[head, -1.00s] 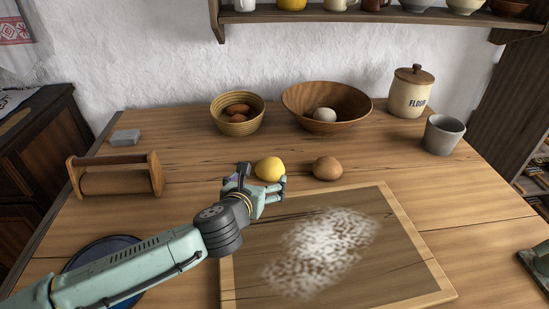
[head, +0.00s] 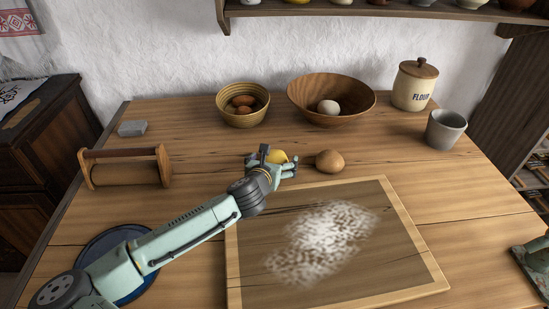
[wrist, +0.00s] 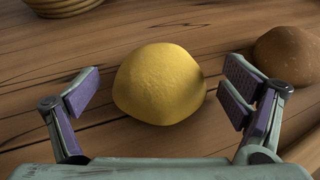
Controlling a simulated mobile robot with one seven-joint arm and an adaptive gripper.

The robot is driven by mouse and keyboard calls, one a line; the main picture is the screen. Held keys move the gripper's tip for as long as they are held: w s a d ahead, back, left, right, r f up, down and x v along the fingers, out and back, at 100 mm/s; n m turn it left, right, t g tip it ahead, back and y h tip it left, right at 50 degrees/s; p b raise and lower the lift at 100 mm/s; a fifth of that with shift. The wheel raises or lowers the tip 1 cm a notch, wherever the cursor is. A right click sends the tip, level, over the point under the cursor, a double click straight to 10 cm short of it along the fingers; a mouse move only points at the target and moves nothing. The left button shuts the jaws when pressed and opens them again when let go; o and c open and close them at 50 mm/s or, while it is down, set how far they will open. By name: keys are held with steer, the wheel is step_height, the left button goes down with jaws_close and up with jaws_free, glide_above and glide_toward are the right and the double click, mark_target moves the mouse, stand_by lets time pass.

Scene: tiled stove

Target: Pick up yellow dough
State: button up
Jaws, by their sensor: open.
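The yellow dough (head: 278,156) is a round ball on the wooden table, behind the floured board. My gripper hides part of it in the head view. In the wrist view the yellow dough (wrist: 160,84) lies between the two fingers, a little ahead of the palm, with a gap on each side. My gripper (head: 272,163) is open and low over the table at the dough; its padded fingers also show in the wrist view (wrist: 160,95). Nothing is held.
A brown dough ball (head: 329,161) sits just right of my gripper. The floured board (head: 385,270) lies in front. A wicker basket (head: 243,118) and a wooden bowl (head: 300,95) stand behind. A wooden roller frame (head: 125,154) is at left, a grey cup (head: 445,130) at right.

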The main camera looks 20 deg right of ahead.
steer(key=c, duration=1.4)
